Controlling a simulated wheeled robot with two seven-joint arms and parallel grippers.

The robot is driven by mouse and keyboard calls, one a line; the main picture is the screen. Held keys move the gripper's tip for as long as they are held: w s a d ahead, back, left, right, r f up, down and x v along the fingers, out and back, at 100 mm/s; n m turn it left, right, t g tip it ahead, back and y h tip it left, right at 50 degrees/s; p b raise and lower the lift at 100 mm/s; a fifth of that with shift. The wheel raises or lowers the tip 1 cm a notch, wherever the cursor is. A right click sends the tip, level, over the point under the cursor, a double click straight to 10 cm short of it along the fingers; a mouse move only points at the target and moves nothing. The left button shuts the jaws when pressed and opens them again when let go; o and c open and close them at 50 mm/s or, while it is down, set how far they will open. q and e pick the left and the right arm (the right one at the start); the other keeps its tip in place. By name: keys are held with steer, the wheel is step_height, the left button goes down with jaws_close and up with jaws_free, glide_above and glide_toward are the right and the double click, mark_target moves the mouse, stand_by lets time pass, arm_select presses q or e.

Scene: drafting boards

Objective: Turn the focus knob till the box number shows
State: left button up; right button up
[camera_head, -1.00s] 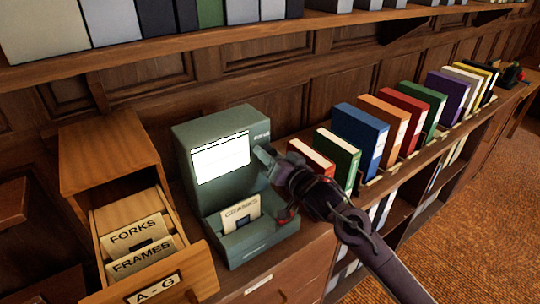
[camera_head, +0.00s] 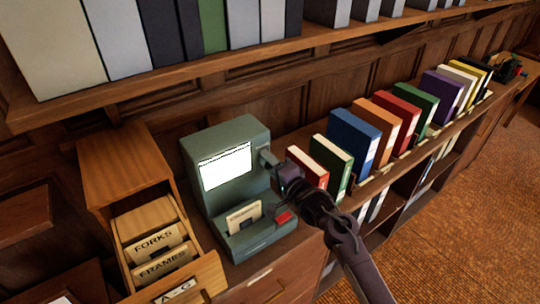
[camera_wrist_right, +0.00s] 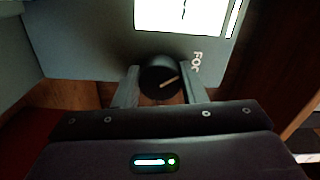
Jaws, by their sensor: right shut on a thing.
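The grey-green reader (camera_head: 222,135) stands on the cabinet top, with a bright white screen (camera_head: 226,168) whose content is too small to read. A card marked CRANKS (camera_head: 243,216) sits upright in its base. My right gripper (camera_head: 268,163) is at the reader's right side. In the right wrist view, the black round focus knob (camera_wrist_right: 160,82) with a pale pointer line lies between the fingers of my right gripper (camera_wrist_right: 160,90), which is shut on it. The screen's edge (camera_wrist_right: 185,15) shows above it. My left gripper is not in view.
An open wooden drawer (camera_head: 205,278) marked A-G, with FORKS and FRAMES dividers, is left of the reader. A row of coloured books (camera_head: 352,138) stands to the right, close to my right arm. A shelf of binders (camera_head: 160,45) hangs above.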

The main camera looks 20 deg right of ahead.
steer(key=o, duration=1)
steer(key=shift+c, duration=0.2)
steer(key=p+v, duration=0.5)
steer(key=v, duration=0.4)
